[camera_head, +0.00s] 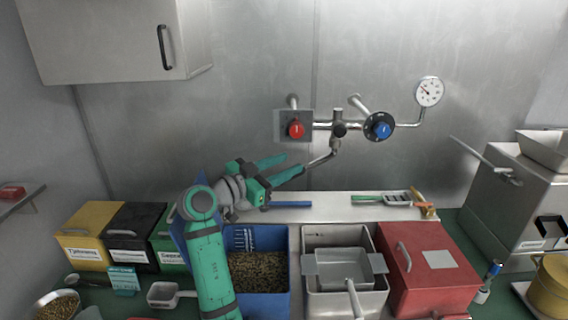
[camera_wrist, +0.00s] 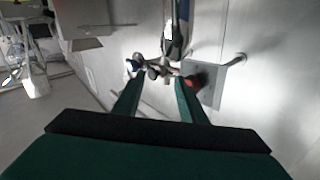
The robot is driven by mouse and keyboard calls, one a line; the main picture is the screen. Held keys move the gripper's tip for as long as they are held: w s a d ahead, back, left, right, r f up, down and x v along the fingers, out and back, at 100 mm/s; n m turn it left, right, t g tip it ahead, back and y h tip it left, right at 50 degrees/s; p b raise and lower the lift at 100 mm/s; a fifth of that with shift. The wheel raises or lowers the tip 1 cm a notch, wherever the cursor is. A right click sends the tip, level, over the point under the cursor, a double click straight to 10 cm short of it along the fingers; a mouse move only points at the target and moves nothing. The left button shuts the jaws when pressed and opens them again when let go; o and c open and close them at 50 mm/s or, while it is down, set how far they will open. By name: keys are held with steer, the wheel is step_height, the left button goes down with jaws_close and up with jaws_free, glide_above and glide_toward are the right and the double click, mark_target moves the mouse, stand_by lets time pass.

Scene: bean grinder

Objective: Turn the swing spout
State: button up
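The swing spout (camera_head: 322,160) is a thin chrome tube on the wall tap. It drops from the black-knobbed valve (camera_head: 339,129) and bends down to the left. My gripper (camera_head: 295,163) is green, and its two fingers are spread apart, pointing right toward the spout's free end. The lower fingertip is close to that end; I cannot tell whether they touch. In the wrist view the open gripper (camera_wrist: 158,84) has chrome pipework (camera_wrist: 160,70) showing beyond and between its fingertips. Nothing is visibly held. The spout's exact tip is hard to make out there.
A red knob (camera_head: 296,129), a blue knob (camera_head: 380,127) and a gauge (camera_head: 429,91) are on the wall pipework. Below stand a blue bin (camera_head: 265,303) of beans, a steel sink (camera_head: 313,238) and a red box (camera_head: 432,262). A grinder (camera_head: 510,215) stands right.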

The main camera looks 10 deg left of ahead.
steer(key=s+d+r, duration=0.1)
steer(key=s+r, duration=0.6)
steer(key=s, duration=0.4)
steer(key=shift+s+d+r, duration=0.2)
steer(key=shift+s+d, duration=0.1)
steer(key=shift+s, duration=0.1)
